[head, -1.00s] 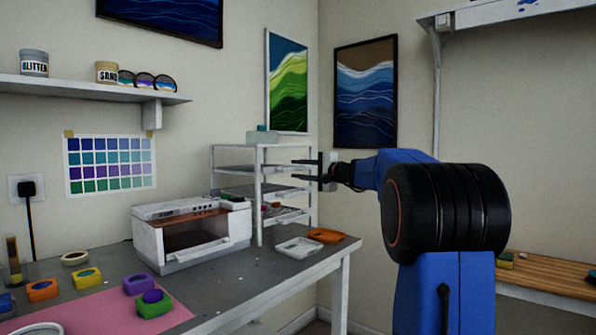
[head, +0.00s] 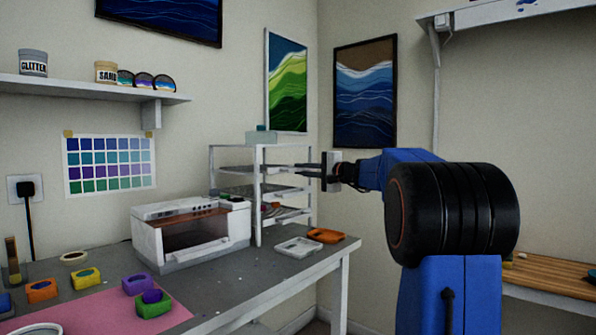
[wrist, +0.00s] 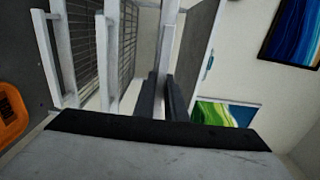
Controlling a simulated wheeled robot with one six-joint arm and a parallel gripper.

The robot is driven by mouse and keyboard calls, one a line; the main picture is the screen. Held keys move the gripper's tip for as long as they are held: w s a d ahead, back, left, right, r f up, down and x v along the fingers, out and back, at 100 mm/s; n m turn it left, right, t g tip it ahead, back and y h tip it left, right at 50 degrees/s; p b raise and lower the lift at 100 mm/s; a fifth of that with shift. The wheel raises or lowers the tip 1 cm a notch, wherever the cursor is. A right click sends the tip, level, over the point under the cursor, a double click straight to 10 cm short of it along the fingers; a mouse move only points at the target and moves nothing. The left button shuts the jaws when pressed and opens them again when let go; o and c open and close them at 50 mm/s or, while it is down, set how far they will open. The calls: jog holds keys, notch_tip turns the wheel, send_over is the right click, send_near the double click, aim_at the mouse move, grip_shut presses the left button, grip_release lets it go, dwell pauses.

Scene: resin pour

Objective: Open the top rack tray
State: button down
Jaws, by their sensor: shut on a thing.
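The white rack (head: 258,205) stands at the back right of the workbench, with several trays stacked in it. My gripper (head: 300,170) reaches its front from the right at the height of the top tray (head: 237,170). In the wrist view my gripper (wrist: 163,98) is shut on the pale bar of the top tray's handle (wrist: 167,45), which runs between the two dark fingers. Lower tray handles (wrist: 108,55) show to the left in that view, apart from the fingers. In the head view the fingers partly cover the top handle.
A small pale box (head: 262,137) sits on top of the rack. A white machine (head: 190,235) stands left of the rack. A white tray (head: 298,247) and an orange tray (head: 326,236) lie on the bench before it. The wall is behind.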

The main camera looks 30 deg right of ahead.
jog(key=v, duration=1.5)
jog(key=shift+s, duration=0.1)
jog(key=c, duration=1.8)
grip_release()
jog(key=v, duration=1.7)
jog(key=shift+s, duration=0.15)
jog(key=shift+d+r, duration=0.1)
